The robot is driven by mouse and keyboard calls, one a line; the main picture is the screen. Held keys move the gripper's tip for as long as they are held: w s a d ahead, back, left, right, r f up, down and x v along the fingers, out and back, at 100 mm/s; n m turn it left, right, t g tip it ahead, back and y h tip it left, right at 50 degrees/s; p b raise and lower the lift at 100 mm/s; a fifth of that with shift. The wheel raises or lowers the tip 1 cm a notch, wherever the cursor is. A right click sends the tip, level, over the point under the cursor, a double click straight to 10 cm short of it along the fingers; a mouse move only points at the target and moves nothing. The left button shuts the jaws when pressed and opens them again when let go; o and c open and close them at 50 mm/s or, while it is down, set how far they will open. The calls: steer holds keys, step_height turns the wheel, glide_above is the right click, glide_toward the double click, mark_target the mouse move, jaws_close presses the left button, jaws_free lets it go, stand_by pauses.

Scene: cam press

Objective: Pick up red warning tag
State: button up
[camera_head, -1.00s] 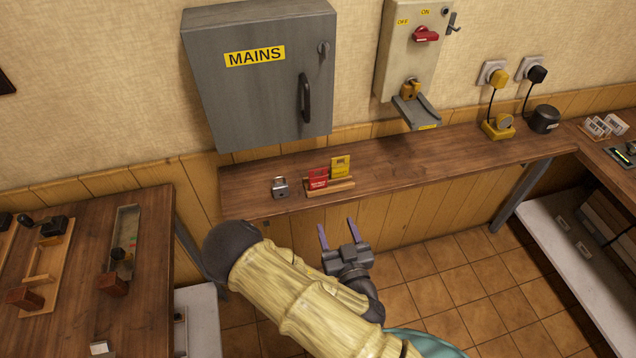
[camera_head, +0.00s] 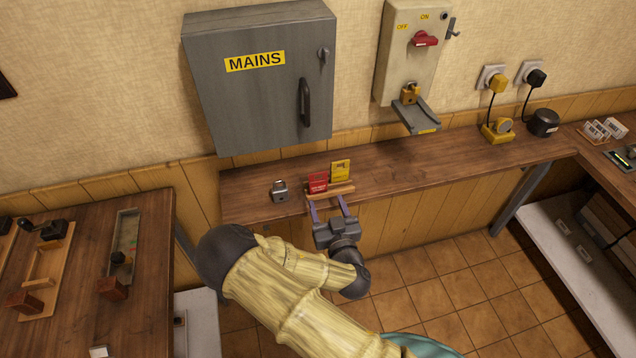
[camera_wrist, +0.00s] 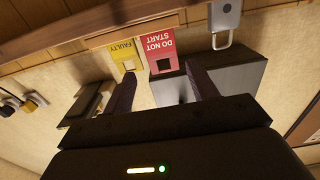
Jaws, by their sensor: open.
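The red warning tag (camera_head: 318,183) stands in a small wooden holder (camera_head: 343,189) on the wall shelf, left of a yellow tag (camera_head: 340,171). In the wrist view the red tag (camera_wrist: 163,49) reads "DO NOT START" upside down, and the yellow tag (camera_wrist: 126,57) reads "FAULTY". My gripper (camera_head: 327,203) is open and empty, its purple fingers pointing at the holder's front edge, close to the red tag. In the wrist view the fingers (camera_wrist: 163,88) are spread apart, with the red tag ahead between them and nothing held.
A grey padlock (camera_head: 280,192) stands on the shelf just left of the tags. The grey MAINS box (camera_head: 262,95) hangs on the wall above. A switch box (camera_head: 412,50) with a sloping tray is to the right. The shelf (camera_head: 440,160) right of the tags is largely clear.

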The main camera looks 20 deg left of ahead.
mark_target(319, 184)
steer(key=shift+p+x, duration=0.35)
steer(key=shift+x, duration=1.55)
steer(key=p+x, duration=0.2)
steer(key=x, duration=0.2)
steer(key=shift+w+a+f, duration=0.15)
steer(key=shift+w+a, duration=0.2)
steer(key=shift+w, duration=0.1)
steer(key=c, duration=0.7)
